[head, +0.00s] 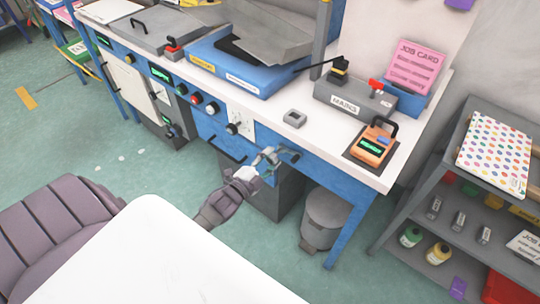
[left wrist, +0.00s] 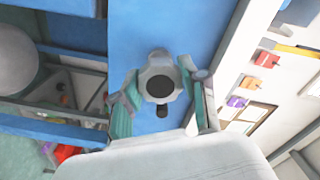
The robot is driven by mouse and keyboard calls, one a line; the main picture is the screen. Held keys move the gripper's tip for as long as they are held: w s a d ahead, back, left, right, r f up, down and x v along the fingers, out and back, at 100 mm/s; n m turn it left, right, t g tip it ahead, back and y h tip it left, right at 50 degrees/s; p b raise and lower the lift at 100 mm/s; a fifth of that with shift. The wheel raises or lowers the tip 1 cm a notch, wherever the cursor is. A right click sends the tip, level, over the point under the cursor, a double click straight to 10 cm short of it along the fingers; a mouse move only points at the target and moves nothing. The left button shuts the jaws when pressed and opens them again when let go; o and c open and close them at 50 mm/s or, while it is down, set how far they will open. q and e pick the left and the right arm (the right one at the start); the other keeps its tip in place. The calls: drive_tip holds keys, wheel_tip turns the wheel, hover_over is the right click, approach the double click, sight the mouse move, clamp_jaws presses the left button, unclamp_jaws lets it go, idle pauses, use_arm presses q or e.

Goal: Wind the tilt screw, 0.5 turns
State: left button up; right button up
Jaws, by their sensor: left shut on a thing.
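The tilt screw shows in the left wrist view as a pale grey lobed knob (left wrist: 160,68) with a dark round centre and a small dark piece below it. It stands out from the blue front of the bench. My left gripper (head: 268,160) is at this front in the head view, and its fingers and my wrist partly cover the knob there. In the left wrist view the left gripper (left wrist: 162,100) has one finger on each side of the knob, shut on it. My right gripper is in neither view.
The white bench top (head: 270,118) carries a grey MAINS box (head: 345,100), an orange meter (head: 372,146) and a blue tilting frame (head: 225,72). A grey bin (head: 325,218) stands under the bench. A grey shelf cart (head: 430,205) is at right.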

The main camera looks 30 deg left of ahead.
use_arm(q)
drive_tip(key=n+p, duration=0.1)
drive_tip(key=n, duration=0.3)
drive_tip(key=shift+n, duration=0.4)
drive_tip(key=n+p, duration=0.1)
drive_tip(key=n, duration=1.3)
drive_tip(key=shift+n, duration=0.3)
drive_tip(key=o, duration=1.2)
drive_tip(key=shift+w+d, duration=0.1)
drive_tip(key=shift+c, duration=0.2)
